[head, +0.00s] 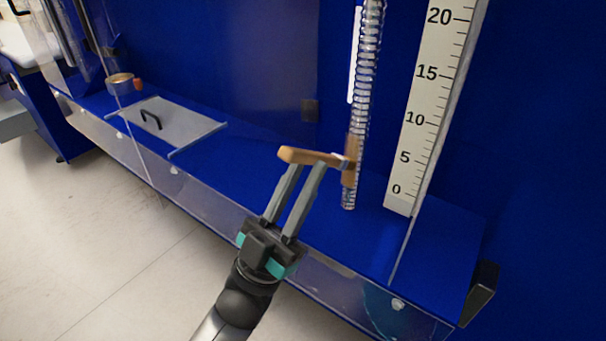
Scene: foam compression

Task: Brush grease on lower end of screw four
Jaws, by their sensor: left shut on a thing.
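A tall vertical metal screw (364,88) stands on the blue machine bed, right of centre. My left gripper (306,170) is shut on the wooden handle of a brush (314,156). The brush lies roughly level, and its head is at the lower part of the screw, overlapping it in the picture. I cannot tell for sure whether the bristles touch the thread. The screw's bottom end (348,204) shows just below the brush head. A tin (120,85) with a brownish rim, possibly the grease, stands far left on the bed. My right gripper is not in view.
A white ruler scale (428,105) stands upright just right of the screw. A clear panel (240,226) runs along the bed's front edge. A grey plate with a black handle (182,121) lies on the bed at left. Bare blue bed (245,160) lies between plate and brush.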

